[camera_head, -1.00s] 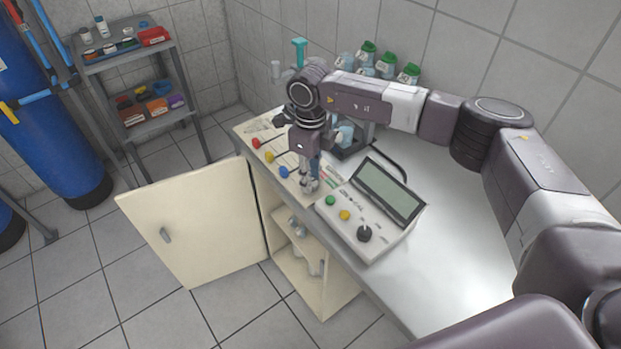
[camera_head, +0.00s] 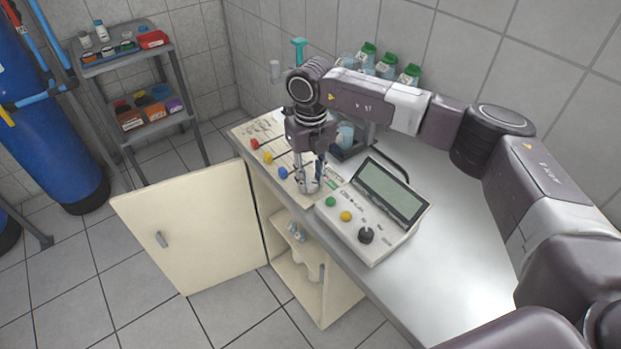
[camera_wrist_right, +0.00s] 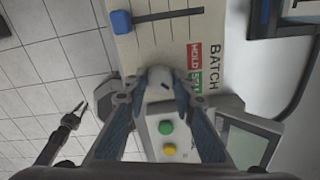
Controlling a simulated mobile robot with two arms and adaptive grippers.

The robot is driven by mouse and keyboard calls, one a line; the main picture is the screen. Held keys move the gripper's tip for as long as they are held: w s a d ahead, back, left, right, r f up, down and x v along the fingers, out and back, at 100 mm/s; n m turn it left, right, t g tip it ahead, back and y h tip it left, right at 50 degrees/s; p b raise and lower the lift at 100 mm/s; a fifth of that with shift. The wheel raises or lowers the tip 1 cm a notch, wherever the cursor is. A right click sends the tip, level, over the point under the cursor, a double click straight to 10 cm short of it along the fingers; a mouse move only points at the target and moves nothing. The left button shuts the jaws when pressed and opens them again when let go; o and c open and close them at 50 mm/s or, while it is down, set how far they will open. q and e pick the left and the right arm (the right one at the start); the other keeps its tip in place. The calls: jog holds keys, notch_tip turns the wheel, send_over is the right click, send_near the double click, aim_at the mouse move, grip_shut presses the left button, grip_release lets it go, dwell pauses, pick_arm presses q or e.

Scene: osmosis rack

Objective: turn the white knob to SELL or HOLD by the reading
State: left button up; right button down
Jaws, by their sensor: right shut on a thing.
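The white knob (camera_wrist_right: 157,82) sits on the cream batch panel (camera_wrist_right: 150,45) in the right wrist view. My right gripper (camera_wrist_right: 157,88) is shut on it, a fingertip on each side. Beside it are a red HOLD label (camera_wrist_right: 180,58) and a green label (camera_wrist_right: 194,56), probably SELL. The meter (camera_head: 367,213) has a grey display (camera_head: 388,191) with no reading I can make out. My left gripper (camera_wrist_right: 70,120) seems to show as a dark shape over the floor; its jaws are unclear.
The panel also has red, yellow and blue (camera_head: 283,173) sliders. The meter has green and yellow buttons and a black knob (camera_head: 365,235). An open cabinet door (camera_head: 190,225) sticks out over the floor. Green-capped bottles (camera_head: 386,65) stand by the wall. The right of the counter is clear.

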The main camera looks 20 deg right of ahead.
aim_at(311, 182)
jog(key=shift+w+r, duration=0.1)
dwell(0.3)
jog(key=c, duration=1.6)
grip_release()
notch_tip(311, 182, up, 12)
